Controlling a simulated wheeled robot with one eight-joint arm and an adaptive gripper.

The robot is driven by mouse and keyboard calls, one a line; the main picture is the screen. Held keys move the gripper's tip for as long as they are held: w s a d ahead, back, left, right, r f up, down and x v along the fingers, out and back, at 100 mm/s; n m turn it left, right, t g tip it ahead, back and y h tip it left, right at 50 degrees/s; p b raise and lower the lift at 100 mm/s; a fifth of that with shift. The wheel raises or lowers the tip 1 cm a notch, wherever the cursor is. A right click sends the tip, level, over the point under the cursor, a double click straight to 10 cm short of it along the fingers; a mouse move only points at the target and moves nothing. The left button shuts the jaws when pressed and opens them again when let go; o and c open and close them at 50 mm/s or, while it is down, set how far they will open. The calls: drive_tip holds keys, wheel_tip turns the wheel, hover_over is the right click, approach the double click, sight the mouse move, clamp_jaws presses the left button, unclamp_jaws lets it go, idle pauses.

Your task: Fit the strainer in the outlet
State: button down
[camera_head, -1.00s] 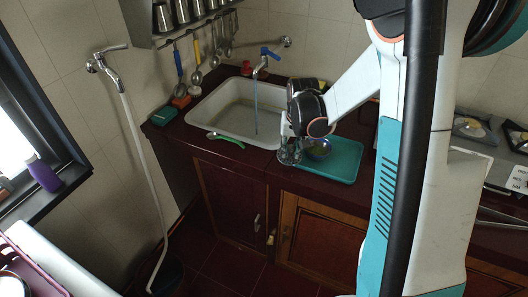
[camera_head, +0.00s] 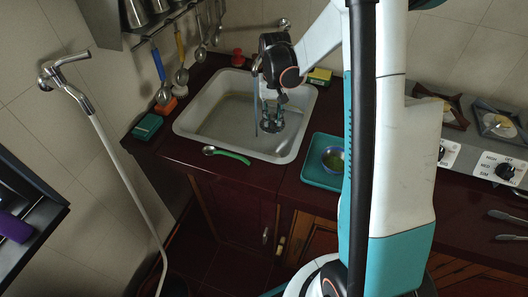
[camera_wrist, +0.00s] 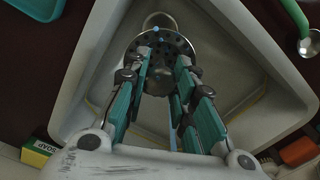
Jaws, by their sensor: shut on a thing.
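The metal strainer (camera_wrist: 150,45), a round disc with dark holes, is at my gripper's fingertips in the wrist view. My gripper (camera_wrist: 165,72) is shut on it, with teal-padded fingers. In the head view my gripper (camera_head: 270,118) points down inside the right part of the white sink (camera_head: 205,128), with the strainer low beneath it. A pale round form (camera_wrist: 158,20) shows just beyond the strainer in the wrist view; I cannot tell whether it is the outlet. The outlet is otherwise hidden. I cannot tell whether the strainer touches the sink floor.
A thin blue water stream (camera_head: 256,100) falls beside my gripper. A green-handled spoon (camera_head: 230,154) lies on the front counter edge. A teal tray (camera_head: 318,175) with a bowl (camera_head: 334,160) stands right of the sink. A yellow soap box (camera_head: 319,77) sits behind.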

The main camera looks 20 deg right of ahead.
drive_tip(key=shift+r, duration=0.1)
wheel_tip(320, 180, down, 20)
drive_tip(key=b, duration=0.7)
drive_tip(key=shift+r, duration=0.2)
drive_tip(key=shift+f, duration=0.2)
drive_tip(key=c, duration=1.7)
unclamp_jaws()
drive_tip(key=o, duration=0.4)
drive_tip(key=shift+c, duration=0.2)
